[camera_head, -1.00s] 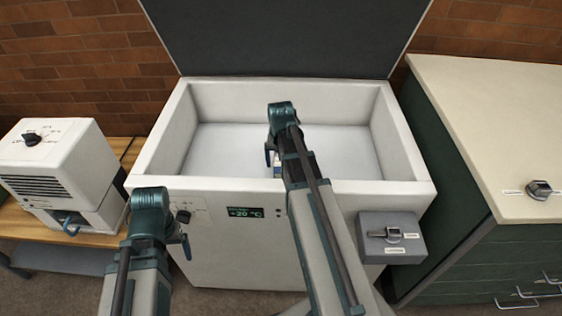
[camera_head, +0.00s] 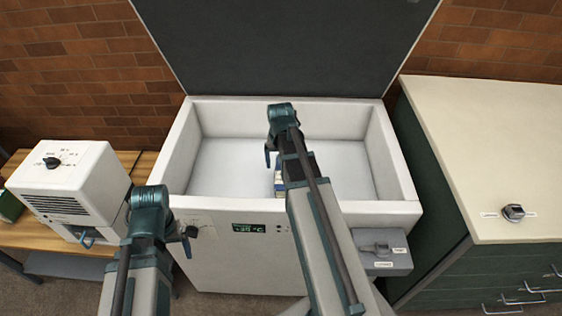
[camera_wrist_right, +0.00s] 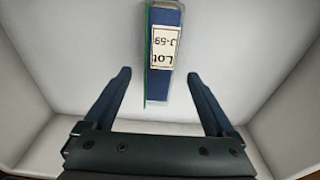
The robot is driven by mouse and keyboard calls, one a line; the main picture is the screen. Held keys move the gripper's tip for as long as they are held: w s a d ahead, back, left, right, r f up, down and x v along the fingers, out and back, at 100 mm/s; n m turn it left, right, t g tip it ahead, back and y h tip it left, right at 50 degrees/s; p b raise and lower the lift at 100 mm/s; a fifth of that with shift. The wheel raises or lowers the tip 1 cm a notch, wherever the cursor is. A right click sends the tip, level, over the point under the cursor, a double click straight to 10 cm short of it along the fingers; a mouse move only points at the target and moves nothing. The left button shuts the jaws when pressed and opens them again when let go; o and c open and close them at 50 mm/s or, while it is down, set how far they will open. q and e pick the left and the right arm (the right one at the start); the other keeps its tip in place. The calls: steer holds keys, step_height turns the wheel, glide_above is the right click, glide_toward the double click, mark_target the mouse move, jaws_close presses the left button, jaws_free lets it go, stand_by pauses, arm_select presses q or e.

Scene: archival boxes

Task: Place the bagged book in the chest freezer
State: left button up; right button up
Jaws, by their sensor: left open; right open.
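The chest freezer (camera_head: 300,208) stands ahead with its dark lid (camera_head: 285,45) raised and its white interior open. The bagged book (camera_head: 279,180) is inside it, partly hidden by my right arm. In the right wrist view the book (camera_wrist_right: 165,70) shows a blue spine, a green edge and a white "Lot" label, against the pale freezer interior. My right gripper (camera_wrist_right: 160,73) is open and empty; the book appears between its fingers, not gripped. My left gripper (camera_head: 188,240) is open and empty in front of the freezer's front left.
A white machine with a dial (camera_head: 70,185) stands on a wooden bench (camera_head: 30,232) at left. A grey switch box (camera_head: 385,262) juts from the freezer's front right. A green cabinet with a cream top (camera_head: 480,150) stands close on the right.

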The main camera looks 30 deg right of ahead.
step_height(320, 180, up, 3)
steer(key=shift+s+a+f+p, duration=0.1)
steer(key=shift+s+p, duration=0.05)
steer(key=shift+p, duration=0.65)
arm_select(q)
step_height(320, 180, up, 3)
steer(key=shift+f, duration=0.15)
steer(key=shift+f, duration=0.1)
arm_select(e)
steer(key=shift+f, duration=0.15)
arm_select(q)
step_height(320, 180, down, 12)
steer(key=b, duration=1.2)
arm_select(e)
steer(key=f, duration=0.4)
steer(key=w+f, duration=0.1)
steer(key=f, duration=0.7)
steer(key=shift+w+d, duration=0.15)
steer(key=shift+d, duration=0.25)
arm_select(q)
steer(key=shift+r, duration=0.2)
arm_select(e)
steer(key=shift+r, duration=0.2)
